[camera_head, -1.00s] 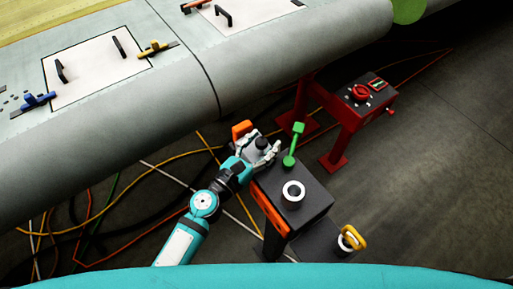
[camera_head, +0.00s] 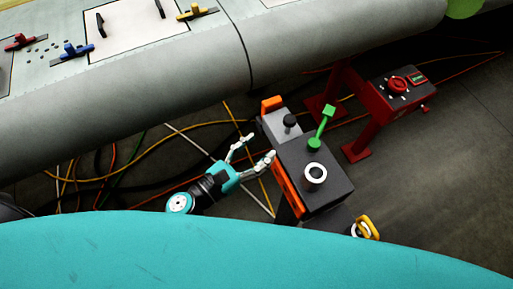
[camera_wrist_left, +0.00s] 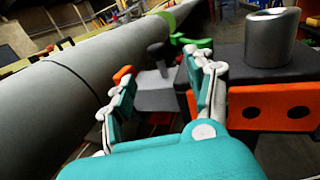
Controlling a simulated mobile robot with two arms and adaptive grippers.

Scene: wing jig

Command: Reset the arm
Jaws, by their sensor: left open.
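My left gripper (camera_head: 256,148) is open and empty, in front of the dark control stand (camera_head: 323,196) with its orange side. In the left wrist view its two fingers (camera_wrist_left: 160,105) are spread apart, with nothing between them. A grey block with a black knob (camera_head: 284,127) and an orange end is just beyond the fingers. It also shows in the left wrist view (camera_wrist_left: 152,92). My right gripper is not in view.
A red stand (camera_head: 372,118) with a red knob and buttons is at the right. The large grey wing (camera_head: 190,75) spans the top. Cables (camera_head: 120,160) lie on the floor at the left. A yellow handle (camera_head: 368,227) is low beside the dark stand.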

